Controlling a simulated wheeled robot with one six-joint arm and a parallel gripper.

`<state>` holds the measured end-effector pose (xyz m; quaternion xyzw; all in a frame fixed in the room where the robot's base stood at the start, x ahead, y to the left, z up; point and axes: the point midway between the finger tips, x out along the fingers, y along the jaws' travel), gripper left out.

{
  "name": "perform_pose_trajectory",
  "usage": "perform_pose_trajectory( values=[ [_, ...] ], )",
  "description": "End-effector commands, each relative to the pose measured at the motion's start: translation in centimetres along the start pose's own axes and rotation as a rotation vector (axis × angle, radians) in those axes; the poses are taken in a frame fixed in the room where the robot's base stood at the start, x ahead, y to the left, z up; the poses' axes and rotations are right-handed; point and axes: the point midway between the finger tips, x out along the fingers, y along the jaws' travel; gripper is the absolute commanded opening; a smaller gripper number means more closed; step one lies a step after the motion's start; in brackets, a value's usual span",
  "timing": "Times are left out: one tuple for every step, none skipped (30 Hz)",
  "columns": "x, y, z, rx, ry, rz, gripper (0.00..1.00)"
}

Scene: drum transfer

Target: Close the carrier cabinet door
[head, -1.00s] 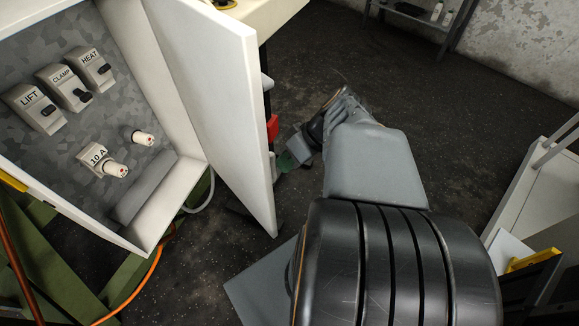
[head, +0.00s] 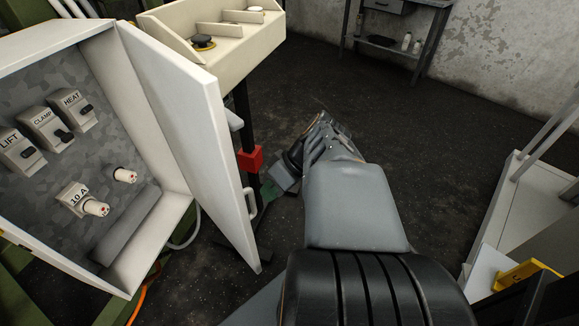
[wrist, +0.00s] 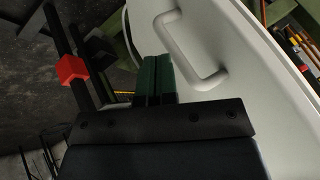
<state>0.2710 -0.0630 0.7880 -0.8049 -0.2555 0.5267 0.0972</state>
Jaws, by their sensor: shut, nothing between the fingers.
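The carrier cabinet (head: 150,262) stands open at the left of the head view, with LIFT, CLAMP and HEAT switches and two fuse holders inside. Its white door (head: 190,120) is hinged on the right side and swung wide open. The door's handle (head: 252,203) is on its outer face, and it also shows in the wrist view (wrist: 188,50). My gripper (head: 268,192) is on the outer side of the door, close to the handle. In the wrist view its green fingers (wrist: 155,75) are shut together and empty, beside the handle. I cannot tell whether they touch the door.
A red block (head: 250,158) on a dark post is just behind the gripper. A cream control console (head: 225,50) stands behind the door. A workbench (head: 405,50) is at the back, and a white frame (head: 510,215) at the right. The floor between is clear.

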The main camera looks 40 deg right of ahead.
Motion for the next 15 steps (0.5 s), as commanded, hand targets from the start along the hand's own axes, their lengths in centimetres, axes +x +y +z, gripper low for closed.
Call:
perform_pose_trajectory(
  values=[
    [-1.4,-0.1,-0.2,0.004,0.004,0.005,0.00],
    [-2.0,0.0,-0.2,0.005,0.003,0.006,0.00],
    [-2.9,0.0,-0.2,0.004,0.003,0.006,0.00],
    [-3.6,-0.1,-0.2,0.005,0.004,0.006,0.00],
    [-4.2,-0.1,-0.1,0.005,0.004,0.006,0.00],
    [-5.0,0.0,-0.2,0.005,0.004,0.005,0.00],
    [-5.6,0.0,-0.1,0.005,0.003,0.006,0.00],
    [-6.2,-0.1,-0.1,0.005,0.003,0.005,0.00],
    [-7.0,-0.1,-0.1,0.004,0.003,0.005,0.00],
    [-7.5,0.0,-0.1,0.005,0.003,0.005,0.00],
    [-8.0,0.0,-0.1,0.004,0.003,0.005,0.00],
    [-8.6,-0.1,-0.1,0.005,0.003,0.004,0.00],
    [-9.1,-0.1,-0.1,0.004,0.002,0.005,0.00],
    [-9.5,-0.1,-0.1,0.003,0.002,0.004,0.00],
    [-9.9,0.0,-0.1,0.003,0.001,0.004,0.00]
  ],
)
